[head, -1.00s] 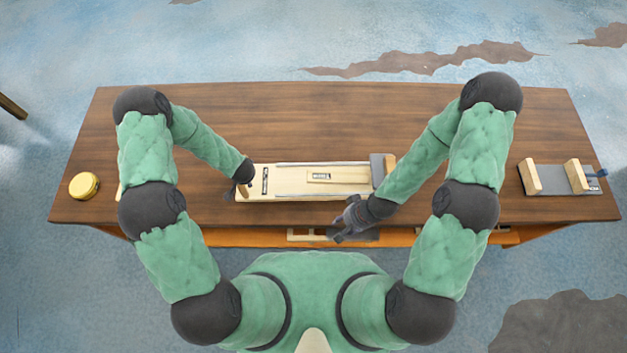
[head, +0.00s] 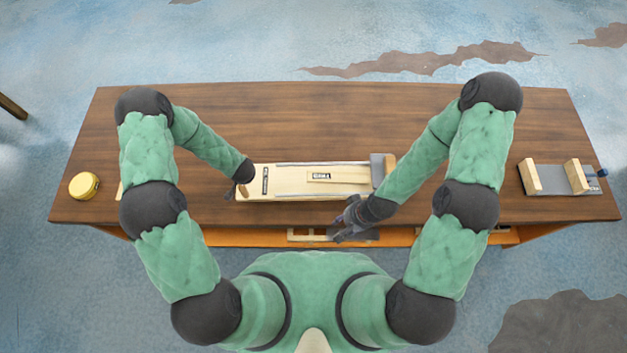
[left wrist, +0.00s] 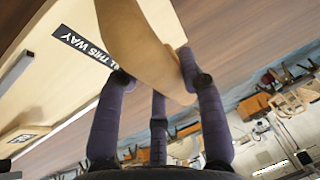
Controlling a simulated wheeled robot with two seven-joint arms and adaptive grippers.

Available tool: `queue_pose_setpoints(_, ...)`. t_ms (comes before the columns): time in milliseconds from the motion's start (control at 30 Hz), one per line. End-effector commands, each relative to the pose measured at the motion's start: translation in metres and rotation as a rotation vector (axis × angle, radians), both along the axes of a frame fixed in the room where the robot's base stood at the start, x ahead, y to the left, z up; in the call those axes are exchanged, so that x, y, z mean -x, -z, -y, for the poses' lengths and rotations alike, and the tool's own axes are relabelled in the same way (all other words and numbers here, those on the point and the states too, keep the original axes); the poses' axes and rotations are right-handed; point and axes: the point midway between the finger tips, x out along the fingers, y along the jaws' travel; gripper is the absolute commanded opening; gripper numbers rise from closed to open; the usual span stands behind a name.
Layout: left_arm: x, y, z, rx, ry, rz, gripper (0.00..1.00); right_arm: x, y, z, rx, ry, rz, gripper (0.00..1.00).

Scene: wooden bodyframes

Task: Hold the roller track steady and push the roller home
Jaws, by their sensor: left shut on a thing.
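The roller track (head: 290,190) is a long pale wooden board with grey side rails, lying on the table in the middle of the head view. A small labelled wooden piece (head: 345,178) lies between the rails. A grey block (head: 377,168) with pale wood beside it stands at the right end; I cannot tell whether it is the roller. My left gripper (head: 241,188) is at the track's left end. In the left wrist view its fingers (left wrist: 158,85) are shut on a rounded pale wooden part (left wrist: 140,45) beside the track's lettering. My right gripper (head: 345,222) is in front of the track, fingers apart, apparently empty.
A yellow round tin (head: 84,185) sits at the table's left end. A grey fixture (head: 553,180) with two wooden blocks stands at the right end. The table (head: 300,115) is clear behind the track. An orange shelf (head: 265,238) with wooden pieces shows below the front edge.

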Motion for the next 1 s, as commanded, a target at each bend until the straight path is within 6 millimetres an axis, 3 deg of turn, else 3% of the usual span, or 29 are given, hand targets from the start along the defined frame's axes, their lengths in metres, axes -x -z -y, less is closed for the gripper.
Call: queue_pose_setpoints(1000, -0.0001, 0.0001, 0.0094, -0.001, 0.002, 0.000, 0.00, 0.0000, -0.0001, 0.0000, 0.000, 0.000, 0.000, 0.40)
